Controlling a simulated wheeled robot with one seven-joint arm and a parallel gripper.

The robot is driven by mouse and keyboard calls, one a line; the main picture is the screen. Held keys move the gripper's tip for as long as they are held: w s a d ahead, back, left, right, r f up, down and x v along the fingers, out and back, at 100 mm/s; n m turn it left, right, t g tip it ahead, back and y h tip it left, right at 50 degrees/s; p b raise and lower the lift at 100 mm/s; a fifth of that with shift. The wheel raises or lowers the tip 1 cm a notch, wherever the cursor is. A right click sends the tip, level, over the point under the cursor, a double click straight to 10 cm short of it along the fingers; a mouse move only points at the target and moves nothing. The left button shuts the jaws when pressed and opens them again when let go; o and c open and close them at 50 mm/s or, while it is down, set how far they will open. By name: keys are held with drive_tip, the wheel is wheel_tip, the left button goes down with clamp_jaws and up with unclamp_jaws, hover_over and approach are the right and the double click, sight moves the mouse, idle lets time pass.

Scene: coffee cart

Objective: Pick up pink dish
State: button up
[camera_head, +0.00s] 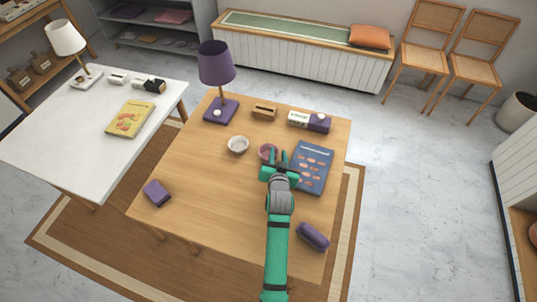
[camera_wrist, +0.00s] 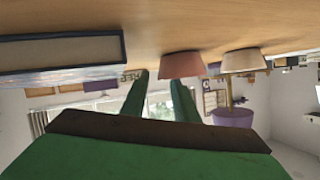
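The pink dish (camera_head: 267,151) is a small bowl on the wooden table (camera_head: 190,195), partly hidden by my gripper (camera_head: 275,161) in the head view. My gripper is low over the table, close to the dish's near side. In the wrist view, which is upside down, the pink dish (camera_wrist: 182,65) shows just beyond the tip of the right finger. My gripper's fingers (camera_wrist: 160,82) stand apart with nothing between them. The dish is not centred between them; I cannot tell whether a finger touches it.
A white bowl (camera_head: 238,146) stands left of the dish. A blue book (camera_head: 313,171) lies close on the right. A purple lamp (camera_head: 216,65), a wooden block (camera_head: 264,112) and a white-and-purple box (camera_head: 309,121) stand behind. Purple items (camera_head: 157,193) (camera_head: 312,237) lie near the front; the front middle-left is clear.

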drive_tip(key=shift+w+f, duration=0.15)
drive_tip(key=shift+w, duration=0.2)
clamp_jaws()
